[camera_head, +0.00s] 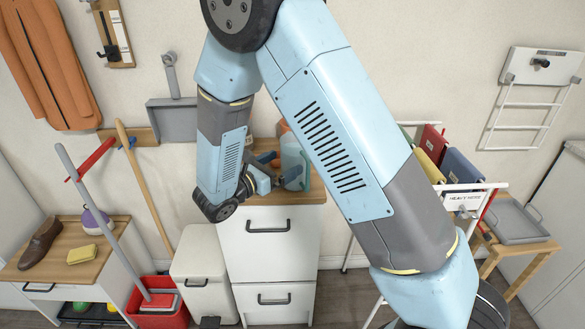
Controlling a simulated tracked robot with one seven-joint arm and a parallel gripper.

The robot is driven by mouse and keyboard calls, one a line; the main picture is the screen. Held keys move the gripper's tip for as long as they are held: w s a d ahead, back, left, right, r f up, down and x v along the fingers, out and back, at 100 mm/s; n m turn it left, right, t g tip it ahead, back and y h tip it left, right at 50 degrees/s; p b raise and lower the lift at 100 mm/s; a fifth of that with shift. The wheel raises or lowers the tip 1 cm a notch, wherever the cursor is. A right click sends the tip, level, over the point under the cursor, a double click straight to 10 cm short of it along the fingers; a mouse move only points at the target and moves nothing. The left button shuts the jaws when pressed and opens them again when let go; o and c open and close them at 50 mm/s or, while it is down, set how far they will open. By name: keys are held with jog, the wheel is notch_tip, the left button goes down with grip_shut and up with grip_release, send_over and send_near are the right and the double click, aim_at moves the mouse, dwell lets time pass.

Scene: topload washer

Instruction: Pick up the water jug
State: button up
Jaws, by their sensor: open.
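A pale blue-teal jug (294,156) stands on the wooden top of a white drawer cabinet (268,237), partly hidden by my arm. I take it to be the water jug. My gripper (279,171) is low over the cabinet top, at the jug's left side, pointing toward it. Its jaws are open, and the fingertips are at or very close to the jug. I cannot tell whether they touch it or how far they reach around it.
An orange item (282,129) shows behind the jug. A white bin (203,272), a red bucket (160,304) and leaning broom handles stand left of the cabinet. A white rack (462,197) with coloured folders or cloths and a wooden table (527,252) with a grey tray are right.

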aim_at(298, 148)
jog(key=shift+s+x, duration=0.2)
jog(key=shift+x, duration=2.95)
jog(key=shift+d, duration=0.15)
jog(key=c, duration=0.9)
jog(key=shift+o, duration=0.2)
jog(key=shift+r, duration=0.35)
notch_tip(298, 148, up, 2)
jog(key=shift+r, duration=0.1)
jog(key=s+r, duration=0.1)
jog(key=r, duration=0.1)
jog(key=s+r, duration=0.1)
jog(key=s, duration=0.1)
jog(key=s+r, duration=0.1)
jog(key=r, duration=0.1)
jog(key=shift+s+d+r, duration=0.25)
jog(key=shift+s+r, duration=0.05)
jog(key=s+d+r, duration=0.1)
jog(key=s+r, duration=0.3)
jog(key=s, duration=0.5)
jog(key=shift+s+r, duration=0.2)
jog(key=shift+r, duration=0.05)
